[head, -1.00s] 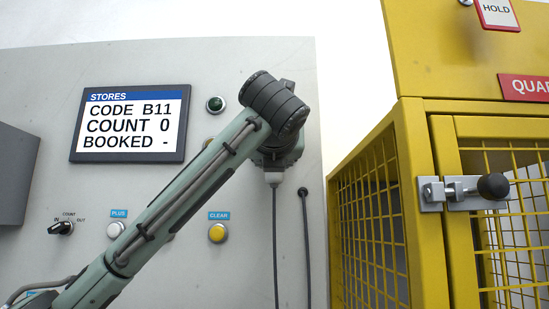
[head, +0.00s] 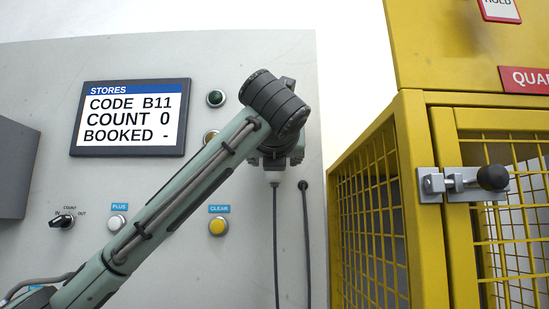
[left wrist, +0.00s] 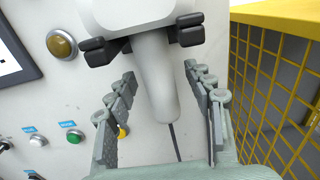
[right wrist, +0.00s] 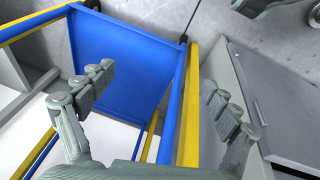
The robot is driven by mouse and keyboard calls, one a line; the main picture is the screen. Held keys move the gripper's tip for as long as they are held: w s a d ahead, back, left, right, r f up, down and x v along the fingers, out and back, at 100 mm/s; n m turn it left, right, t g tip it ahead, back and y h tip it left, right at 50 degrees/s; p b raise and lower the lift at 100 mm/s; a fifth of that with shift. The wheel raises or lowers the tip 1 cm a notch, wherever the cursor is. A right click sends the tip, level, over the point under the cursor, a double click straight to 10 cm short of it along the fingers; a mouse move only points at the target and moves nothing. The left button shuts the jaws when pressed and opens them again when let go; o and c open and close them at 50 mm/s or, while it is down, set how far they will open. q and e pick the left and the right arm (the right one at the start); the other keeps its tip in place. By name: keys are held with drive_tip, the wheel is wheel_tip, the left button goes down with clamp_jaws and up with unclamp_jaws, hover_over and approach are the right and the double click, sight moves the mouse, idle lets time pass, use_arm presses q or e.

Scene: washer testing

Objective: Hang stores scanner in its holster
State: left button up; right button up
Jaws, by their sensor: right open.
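The white stores scanner (left wrist: 152,75) is upright in the left wrist view, its pale handle pointing down and a dark cable running from its lower end. Two black holster prongs (left wrist: 98,50) (left wrist: 186,28) flank its upper part, against the light panel. My left gripper (left wrist: 160,76) is open, its fingers on either side of the handle with gaps visible. In the head view my left arm hides most of the scanner; its cable (head: 276,240) hangs below. My right gripper (right wrist: 157,80) is open and empty in the right wrist view.
A stores screen (head: 130,117), a plus button (head: 117,222) and a yellow clear button (head: 218,227) are on the panel. A yellow mesh cage (head: 372,210) with a latch stands close on the right. A blue panel (right wrist: 125,60) with yellow rails lies beyond my right gripper.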

use_arm(q)
drive_tip(key=s, duration=1.2)
